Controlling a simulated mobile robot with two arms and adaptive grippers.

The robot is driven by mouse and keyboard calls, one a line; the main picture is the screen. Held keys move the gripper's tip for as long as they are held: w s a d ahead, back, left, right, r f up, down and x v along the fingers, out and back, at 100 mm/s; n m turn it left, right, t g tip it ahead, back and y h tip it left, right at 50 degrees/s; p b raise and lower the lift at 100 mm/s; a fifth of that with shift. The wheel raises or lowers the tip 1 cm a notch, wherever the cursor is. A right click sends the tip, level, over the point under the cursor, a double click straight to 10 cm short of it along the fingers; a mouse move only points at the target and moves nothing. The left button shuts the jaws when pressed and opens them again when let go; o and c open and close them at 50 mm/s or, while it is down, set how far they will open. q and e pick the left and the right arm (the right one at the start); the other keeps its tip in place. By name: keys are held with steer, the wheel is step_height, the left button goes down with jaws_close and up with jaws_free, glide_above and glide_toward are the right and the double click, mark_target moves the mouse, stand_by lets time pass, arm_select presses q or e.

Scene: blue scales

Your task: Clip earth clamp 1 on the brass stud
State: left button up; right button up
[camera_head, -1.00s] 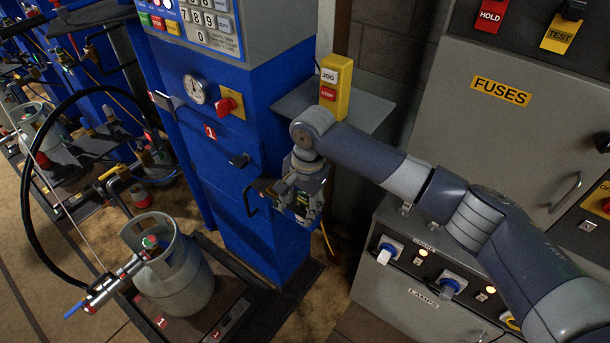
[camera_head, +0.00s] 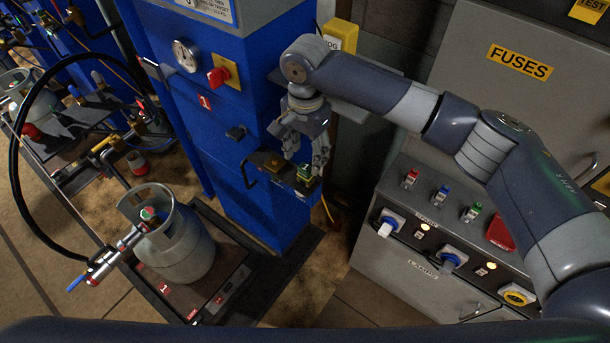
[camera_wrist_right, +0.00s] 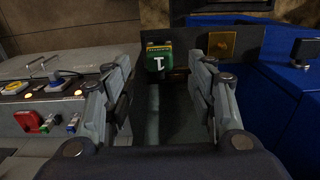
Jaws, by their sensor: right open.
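Earth clamp 1 (camera_head: 306,173) is a small green and yellow piece at the right end of a dark bracket on the blue column. In the right wrist view the clamp (camera_wrist_right: 158,58) shows a white "1" label. A square brass patch with a small raised part, likely the brass stud (camera_wrist_right: 222,44), sits on the same bracket to the right of the clamp there; it is small in the head view (camera_head: 273,164). My right gripper (camera_head: 306,156) is open just above the clamp, its fingers apart on either side. I cannot tell whether they touch it. My left gripper is not in view.
A grey cylinder (camera_head: 176,248) stands on a dark scale platform at lower left. A yellow jog/stop box (camera_head: 341,36) is behind my right arm.

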mark_target(306, 167)
step_height(306, 167, down, 4)
steer(key=b, duration=0.4)
steer(key=shift+s+f+b, duration=0.1)
steer(key=shift+f+b, duration=0.05)
steer(key=shift+b, duration=0.15)
step_height(306, 167, down, 3)
steer(key=shift+r+p, duration=0.15)
steer(key=shift+p, duration=0.15)
steer(key=shift+f, duration=0.45)
arm_select(q)
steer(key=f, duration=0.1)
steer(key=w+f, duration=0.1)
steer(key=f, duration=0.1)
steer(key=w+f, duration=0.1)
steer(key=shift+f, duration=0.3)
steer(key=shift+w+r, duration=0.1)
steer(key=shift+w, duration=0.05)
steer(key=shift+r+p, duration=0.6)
steer(key=shift+p, duration=0.1)
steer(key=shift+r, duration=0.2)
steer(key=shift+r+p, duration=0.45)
steer(key=shift+p, duration=0.2)
